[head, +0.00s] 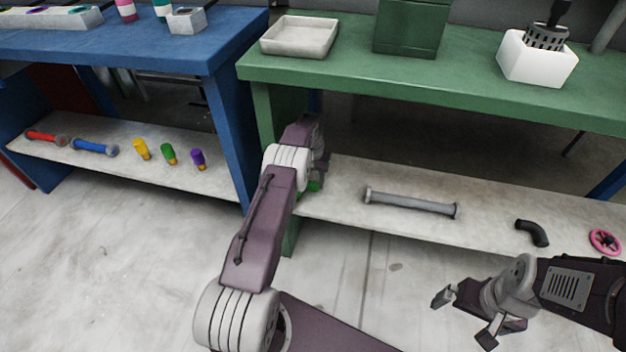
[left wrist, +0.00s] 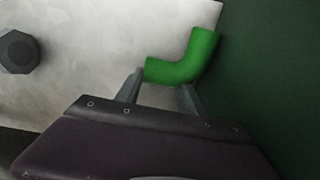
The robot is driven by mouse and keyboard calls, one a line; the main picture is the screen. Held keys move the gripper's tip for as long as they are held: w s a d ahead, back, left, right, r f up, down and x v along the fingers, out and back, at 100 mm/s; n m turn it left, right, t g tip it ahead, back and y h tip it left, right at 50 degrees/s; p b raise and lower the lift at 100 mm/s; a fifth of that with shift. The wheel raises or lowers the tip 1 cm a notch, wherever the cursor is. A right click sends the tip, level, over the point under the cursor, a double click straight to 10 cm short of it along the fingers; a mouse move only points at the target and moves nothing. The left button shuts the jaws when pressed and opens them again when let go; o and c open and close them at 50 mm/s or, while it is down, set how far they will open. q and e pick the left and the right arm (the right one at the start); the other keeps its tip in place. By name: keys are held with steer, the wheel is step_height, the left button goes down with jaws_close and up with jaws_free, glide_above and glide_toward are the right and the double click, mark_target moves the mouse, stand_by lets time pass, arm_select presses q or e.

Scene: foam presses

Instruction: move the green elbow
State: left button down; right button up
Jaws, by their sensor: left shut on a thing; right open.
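The green elbow (left wrist: 188,62) is a bent pipe piece, seen clearly in the left wrist view. In the head view only a small green part of it (head: 313,186) shows beside my left arm, at the left end of the green table's lower shelf. My left gripper (left wrist: 160,88) is shut on the elbow, with one finger on each side of its lower arm. My right gripper (head: 462,318) is open and empty, above the floor in front of the shelf.
On the lower shelf (head: 345,175) lie a grey pipe (head: 411,203), a black elbow (head: 532,232) and a pink wheel (head: 605,241). The green tabletop (head: 440,80) is above it, with a tray (head: 299,35). A blue table (head: 215,60) stands to the left.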

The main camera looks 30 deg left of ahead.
arm_select(q)
steer(key=c, duration=0.6)
jaws_free()
steer(key=shift+a, duration=0.1)
steer(key=shift+c, duration=0.2)
steer(key=shift+r, duration=0.1)
step_height(320, 180, up, 9)
steer(key=p, duration=0.5)
